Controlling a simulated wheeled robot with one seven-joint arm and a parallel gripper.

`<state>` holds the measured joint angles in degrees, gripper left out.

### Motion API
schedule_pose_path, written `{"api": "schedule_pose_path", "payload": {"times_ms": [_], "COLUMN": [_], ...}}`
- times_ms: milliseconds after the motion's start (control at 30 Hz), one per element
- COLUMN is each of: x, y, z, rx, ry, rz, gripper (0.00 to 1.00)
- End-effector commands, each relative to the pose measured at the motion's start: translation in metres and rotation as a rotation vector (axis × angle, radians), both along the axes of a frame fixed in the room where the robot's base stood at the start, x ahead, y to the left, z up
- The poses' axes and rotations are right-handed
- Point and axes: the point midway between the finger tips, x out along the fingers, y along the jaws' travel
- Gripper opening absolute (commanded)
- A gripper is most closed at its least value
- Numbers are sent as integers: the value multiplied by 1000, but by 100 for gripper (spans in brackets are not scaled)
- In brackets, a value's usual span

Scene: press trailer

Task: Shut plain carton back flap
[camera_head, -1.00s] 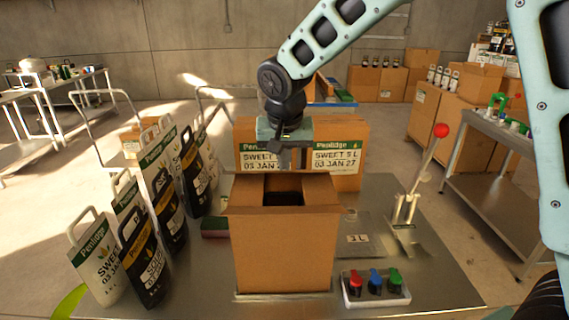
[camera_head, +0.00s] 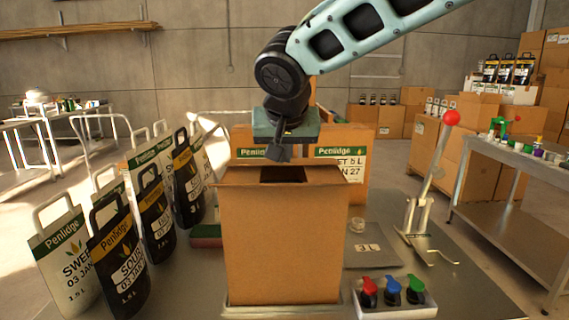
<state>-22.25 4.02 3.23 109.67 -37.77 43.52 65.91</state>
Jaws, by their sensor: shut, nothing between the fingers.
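The plain brown carton (camera_head: 283,240) stands upright on the metal table in the middle of the head view. Its top shows flaps around a dark opening (camera_head: 283,174); the exact lie of the back flap is hard to tell behind my gripper. My gripper (camera_head: 279,153) points down over the back part of the carton top, just behind or above the opening. Its fingers are together and hold nothing. Whether the fingertips touch the back flap cannot be told.
Labelled Penlidge cartons (camera_head: 345,160) stand behind the plain carton. Several pouches (camera_head: 115,250) stand at the left. A red-knobbed lever (camera_head: 430,180) and a tray of coloured taps (camera_head: 392,292) are at the right. A flat 3 L plate (camera_head: 368,248) lies between.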

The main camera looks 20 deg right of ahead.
Motion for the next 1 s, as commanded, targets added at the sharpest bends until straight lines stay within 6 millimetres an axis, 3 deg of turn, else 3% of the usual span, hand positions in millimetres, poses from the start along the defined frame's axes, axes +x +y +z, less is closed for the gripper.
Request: {"api": "schedule_pose_path", "payload": {"times_ms": [33,1000], "x": [-1,-5], "y": [1,2], "z": [-9,-12], "rx": [-6,-7], "ry": [-19,-19], "rz": [1,-1], "gripper": [0,0]}}
